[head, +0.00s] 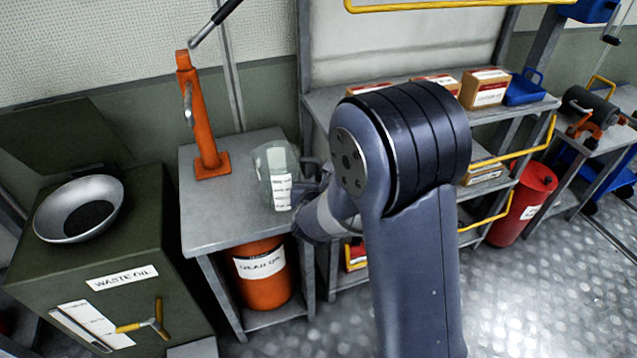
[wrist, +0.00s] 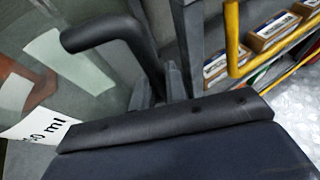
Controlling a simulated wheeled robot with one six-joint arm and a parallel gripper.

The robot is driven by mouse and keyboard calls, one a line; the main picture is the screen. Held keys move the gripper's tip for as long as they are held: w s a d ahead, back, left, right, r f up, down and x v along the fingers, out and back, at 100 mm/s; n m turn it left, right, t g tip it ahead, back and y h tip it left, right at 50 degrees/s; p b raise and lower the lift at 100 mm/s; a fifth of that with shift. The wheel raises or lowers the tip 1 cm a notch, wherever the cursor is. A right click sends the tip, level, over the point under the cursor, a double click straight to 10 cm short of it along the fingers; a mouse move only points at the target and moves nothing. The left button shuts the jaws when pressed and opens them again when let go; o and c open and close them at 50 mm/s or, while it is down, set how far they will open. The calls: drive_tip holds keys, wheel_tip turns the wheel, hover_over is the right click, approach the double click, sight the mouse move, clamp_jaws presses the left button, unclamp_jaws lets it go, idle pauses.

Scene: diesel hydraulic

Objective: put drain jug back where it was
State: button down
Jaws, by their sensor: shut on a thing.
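The drain jug (head: 272,172) is a clear jug with a white label and a dark handle. In the head view it is at the right part of the small grey table (head: 237,215), upright or nearly so. I cannot tell whether its base touches the top. My gripper (head: 313,178) is shut on the jug at its right side, partly hidden by my arm. In the wrist view the jug (wrist: 95,75) fills the left side, its dark handle (wrist: 110,32) reaching to my gripper (wrist: 160,85). The label there ends in "0 ml".
An orange hand pump (head: 199,120) stands left of the jug. The waste oil cabinet (head: 100,255) with a metal funnel bowl (head: 78,208) is farther left. An orange clean oil drum (head: 263,275) is under the table. A shelf (head: 335,103) with boxes stands to the right.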

drive_tip(key=c, duration=1.4)
unclamp_jaws()
drive_tip(key=shift+r+p, duration=0.25)
drive_tip(key=shift+p, duration=0.15)
drive_tip(key=v, duration=1.2)
drive_tip(key=shift+f+p, duration=0.15)
drive_tip(key=shift+p, duration=0.15)
